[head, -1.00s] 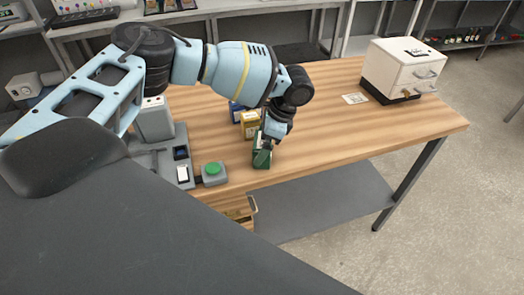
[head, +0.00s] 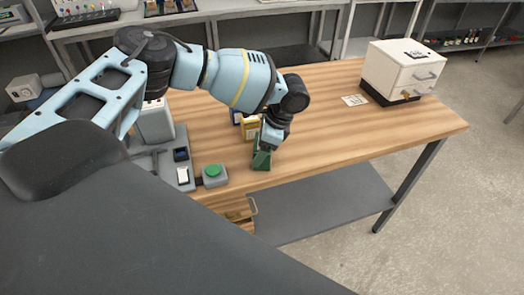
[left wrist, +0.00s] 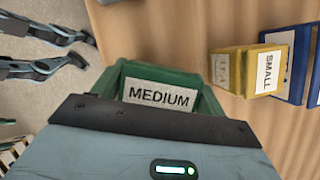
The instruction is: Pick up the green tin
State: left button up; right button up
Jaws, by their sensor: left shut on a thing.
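The green tin (head: 262,160) is near the front edge of the wooden table in the head view. In the left wrist view the green tin (left wrist: 160,76) shows a white label reading MEDIUM. My left gripper (head: 267,146) comes down on it from above and is shut on it. The gripper body hides part of the tin, and I cannot tell whether its base touches the table.
A yellow tin (head: 251,129) and a blue tin (head: 236,118) stand just behind the green one. A box with a green button (head: 214,174) sits to the left. A white drawer unit (head: 402,68) stands at the far right. The table's right half is mostly clear.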

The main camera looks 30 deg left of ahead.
pick_arm(q)
jog(key=shift+r, duration=0.15)
jog(key=shift+r, duration=0.25)
jog(key=r, duration=0.2)
jog(key=s, duration=0.1)
jog(key=shift+d+r, duration=0.35)
jog(key=shift+r, duration=0.05)
jog(key=s+d+r, duration=0.1)
jog(key=s+d, duration=0.7)
jog(key=s, duration=0.4)
jog(key=shift+d+r, duration=0.2)
jog(key=shift+d, duration=0.2)
